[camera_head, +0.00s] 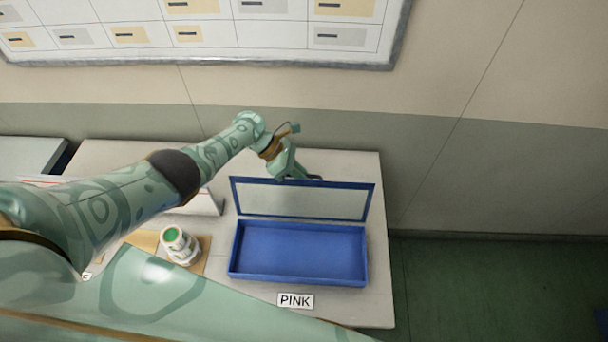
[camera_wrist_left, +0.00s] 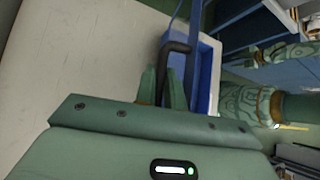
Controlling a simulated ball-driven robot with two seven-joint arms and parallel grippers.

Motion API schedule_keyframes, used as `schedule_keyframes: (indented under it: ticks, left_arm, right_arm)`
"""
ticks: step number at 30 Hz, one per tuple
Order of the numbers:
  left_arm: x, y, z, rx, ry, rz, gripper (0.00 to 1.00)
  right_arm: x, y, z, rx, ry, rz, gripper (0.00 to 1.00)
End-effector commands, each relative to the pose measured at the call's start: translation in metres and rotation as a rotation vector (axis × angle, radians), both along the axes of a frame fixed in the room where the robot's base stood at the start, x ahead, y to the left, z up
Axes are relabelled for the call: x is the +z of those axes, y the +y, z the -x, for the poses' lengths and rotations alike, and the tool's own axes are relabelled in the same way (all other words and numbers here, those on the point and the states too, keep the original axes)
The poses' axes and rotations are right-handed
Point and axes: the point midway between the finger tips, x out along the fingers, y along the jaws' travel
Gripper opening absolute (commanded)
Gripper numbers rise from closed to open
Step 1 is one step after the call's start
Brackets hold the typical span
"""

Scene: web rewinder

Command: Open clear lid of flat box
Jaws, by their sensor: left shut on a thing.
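The flat blue box (camera_head: 300,252) stands on the white table, and its inside looks empty. Its clear lid (camera_head: 302,202), with a blue frame, stands raised along the back edge of the box. My left gripper (camera_head: 302,176) is behind the lid's top edge. In the left wrist view, my left gripper (camera_wrist_left: 164,88) is shut on the dark lid handle (camera_wrist_left: 173,56). The blue box (camera_wrist_left: 207,75) shows beyond the fingers there. The handle is mostly hidden in the head view. My right gripper is not in view.
A white container with a green top (camera_head: 180,244) stands on a tan mat left of the box. A PINK label (camera_head: 295,301) lies in front of the box. The white table (camera_head: 372,300) has a narrow free strip right of the box. A wall rises behind it.

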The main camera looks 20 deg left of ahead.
Motion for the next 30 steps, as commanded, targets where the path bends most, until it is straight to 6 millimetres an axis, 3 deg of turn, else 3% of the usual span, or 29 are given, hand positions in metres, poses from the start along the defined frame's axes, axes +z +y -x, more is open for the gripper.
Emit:
schedule_keyframes:
  ticks: [12,13,14,23,30]
  left_arm:
    - [-0.003,0.001,0.003,-0.005,0.005,-0.006,0.00]
    - [-0.003,0.001,0.003,-0.005,0.005,-0.007,0.13]
    - [-0.003,0.001,0.003,-0.004,0.005,-0.006,0.20]
    - [-0.001,0.002,0.001,-0.002,0.002,-0.004,0.20]
    - [0.027,0.028,0.001,-0.001,-0.001,-0.005,0.20]
  right_arm:
    - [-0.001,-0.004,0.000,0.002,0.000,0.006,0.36]
    - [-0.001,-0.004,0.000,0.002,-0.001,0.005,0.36]
    - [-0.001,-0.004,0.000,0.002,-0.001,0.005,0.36]
    - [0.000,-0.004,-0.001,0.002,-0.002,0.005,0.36]
    - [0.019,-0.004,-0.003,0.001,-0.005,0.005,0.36]
